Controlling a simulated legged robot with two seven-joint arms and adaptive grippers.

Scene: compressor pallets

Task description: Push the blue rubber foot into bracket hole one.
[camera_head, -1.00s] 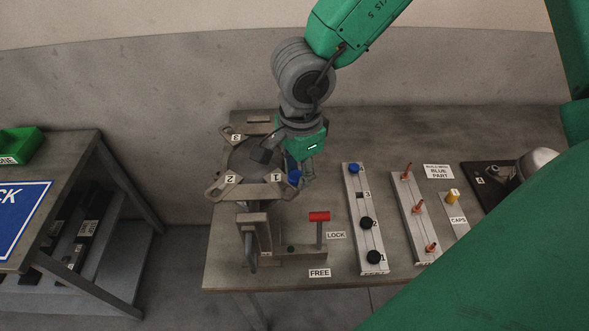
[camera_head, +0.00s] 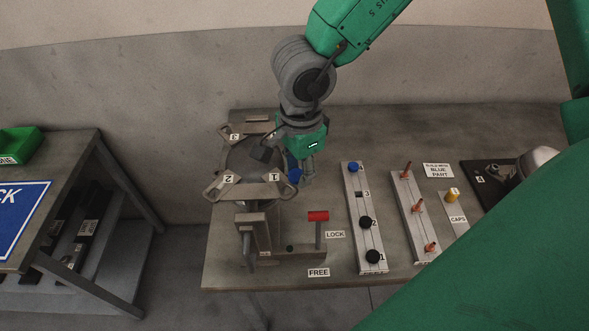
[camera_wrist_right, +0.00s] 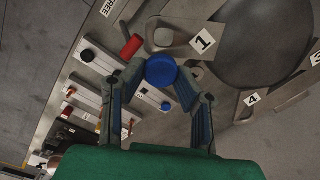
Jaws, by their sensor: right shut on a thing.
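My right gripper (camera_head: 300,173) is shut on the blue rubber foot (camera_wrist_right: 161,71), which sits between its fingertips (camera_wrist_right: 160,76) in the right wrist view. In the head view the foot (camera_head: 293,170) is partly hidden by the gripper. The bracket marked 1 (camera_head: 272,191) is on the round fixture, just left of the gripper. In the wrist view bracket one (camera_wrist_right: 176,40) has a round hole (camera_wrist_right: 163,37). The foot appears just below that hole in the picture, apart from it. I cannot tell their height difference. My left gripper is not in view.
A red-handled lever (camera_head: 318,216) stands in front of the fixture, near the LOCK label (camera_head: 335,234). A rail (camera_head: 371,247) carries black feet and another blue piece (camera_head: 355,167). Copper pieces and a yellow cap (camera_head: 452,195) stand farther right. Brackets 2 (camera_head: 222,188) and 3 (camera_head: 228,130) are left.

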